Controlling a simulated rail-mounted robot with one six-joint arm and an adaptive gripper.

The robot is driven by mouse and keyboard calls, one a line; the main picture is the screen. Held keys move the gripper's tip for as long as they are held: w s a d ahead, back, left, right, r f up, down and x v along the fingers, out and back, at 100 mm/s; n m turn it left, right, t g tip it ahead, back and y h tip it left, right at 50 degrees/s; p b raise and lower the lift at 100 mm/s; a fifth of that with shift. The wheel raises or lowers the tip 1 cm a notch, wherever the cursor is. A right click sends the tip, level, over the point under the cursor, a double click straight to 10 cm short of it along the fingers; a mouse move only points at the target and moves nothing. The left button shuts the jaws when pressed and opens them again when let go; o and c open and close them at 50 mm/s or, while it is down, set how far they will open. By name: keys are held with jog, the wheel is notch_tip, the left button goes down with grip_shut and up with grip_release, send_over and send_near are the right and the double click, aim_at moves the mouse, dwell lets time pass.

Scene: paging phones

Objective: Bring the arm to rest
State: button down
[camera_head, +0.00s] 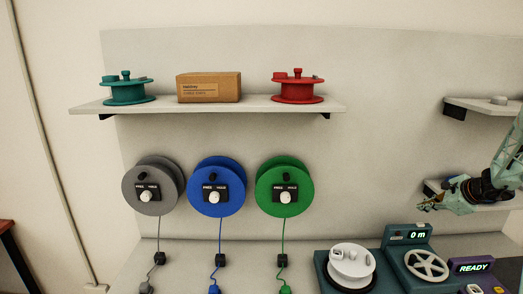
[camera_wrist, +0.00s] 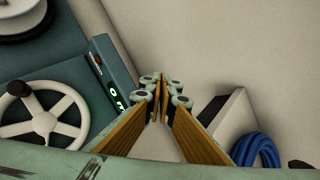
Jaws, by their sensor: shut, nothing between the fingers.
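My gripper (camera_head: 430,198) is at the right of the head view, at the end of my teal arm. It hangs in the air above the counter, just over the unit reading 0 m. In the wrist view my gripper (camera_wrist: 161,82) is shut, with its fingertips together and nothing between them. The fingertips point toward a plain pale surface and touch nothing that I can see.
A white handwheel (camera_head: 426,265) and a white reel (camera_head: 351,262) sit below my gripper. A READY display (camera_head: 472,267) is at lower right. Blue coiled cable (camera_wrist: 257,151) lies near the fingers. Grey, blue and green reels (camera_head: 285,187) hang on the wall, left.

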jog(key=s+a+r+n+y+b, duration=0.1)
jog(key=a+r+n, duration=0.2)
jog(key=a+r, duration=0.65)
jog(key=s+a+r+n+g+b, duration=0.1)
jog(key=s+a+r+n, duration=0.25)
jog(key=s+a, duration=0.45)
jog(key=s+a+r+n+g+y+b, duration=0.1)
jog(key=s+a+r+n, duration=0.3)
jog(key=a, duration=0.9)
jog(key=s+a+r+n+g+b, duration=0.15)
jog(key=s+a+r, duration=0.35)
jog(key=a, duration=0.5)
jog(key=s+a+r+n+g+b, duration=0.1)
jog(key=s+a+n, duration=0.4)
jog(key=s, duration=0.5)
jog(key=s+a+r+n+g+b, duration=0.1)
jog(key=s+a+r+n, duration=0.1)
jog(key=s+a, duration=0.7)
jog(key=s+d+f+n+h+b, duration=0.1)
jog(key=s+f+n, duration=0.1)
jog(key=s, duration=1)
jog(key=s+d+f+n+h+b, duration=0.1)
jog(key=s+f+n+h, duration=0.1)
jog(key=s, duration=1)
jog(key=shift+f+n, duration=0.7)
jog(key=shift+n, duration=0.3)
jog(key=shift+a+t, duration=0.15)
jog(key=shift+t, duration=0.1)
